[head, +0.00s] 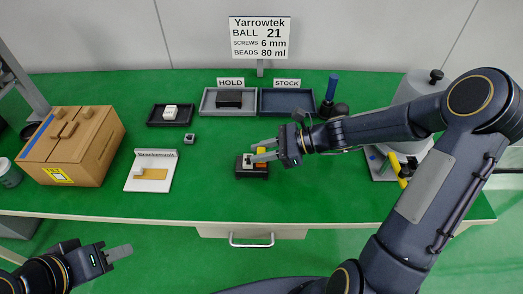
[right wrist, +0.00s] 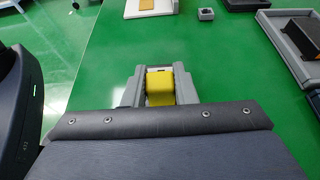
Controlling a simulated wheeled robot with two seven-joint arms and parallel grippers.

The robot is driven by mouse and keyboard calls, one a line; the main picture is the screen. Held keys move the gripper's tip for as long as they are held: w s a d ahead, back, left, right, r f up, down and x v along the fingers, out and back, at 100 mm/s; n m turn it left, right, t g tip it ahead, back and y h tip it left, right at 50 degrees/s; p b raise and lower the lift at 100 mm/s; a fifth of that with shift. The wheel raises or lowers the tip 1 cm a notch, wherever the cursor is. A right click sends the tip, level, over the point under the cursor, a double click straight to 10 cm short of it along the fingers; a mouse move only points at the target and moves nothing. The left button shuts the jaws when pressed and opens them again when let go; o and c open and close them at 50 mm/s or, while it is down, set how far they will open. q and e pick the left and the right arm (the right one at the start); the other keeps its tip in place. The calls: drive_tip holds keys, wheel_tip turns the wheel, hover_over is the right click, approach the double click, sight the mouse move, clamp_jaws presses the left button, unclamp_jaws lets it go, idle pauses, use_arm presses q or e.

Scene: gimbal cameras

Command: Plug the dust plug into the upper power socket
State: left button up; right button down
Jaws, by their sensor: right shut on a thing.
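My right gripper (head: 260,151) is over the dark block (head: 242,174) near the middle of the table. The right wrist view shows a yellow piece (right wrist: 159,86) between its fingers, and the gripper is shut on it; I take it as the dust plug. The block has white and orange parts on top, partly hidden by the fingers. I cannot tell whether the yellow piece touches the block or which part is the upper power socket. My left gripper (head: 118,253) is at the lower left, in front of the table, with its finger opening not clear.
Behind stand HOLD (head: 207,104) and STOCK (head: 287,103) trays and a small black tray (head: 156,122). A small grey cube (head: 189,139), a white board (head: 133,180) and a cardboard box (head: 95,150) are to the left. Green table between them is clear.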

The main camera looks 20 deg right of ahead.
drive_tip(key=c, duration=1.1)
unclamp_jaws()
drive_tip(key=shift+f, duration=0.15)
drive_tip(key=v, duration=0.7)
drive_tip(key=shift+d, duration=0.35)
drive_tip(key=shift+s, duration=0.15)
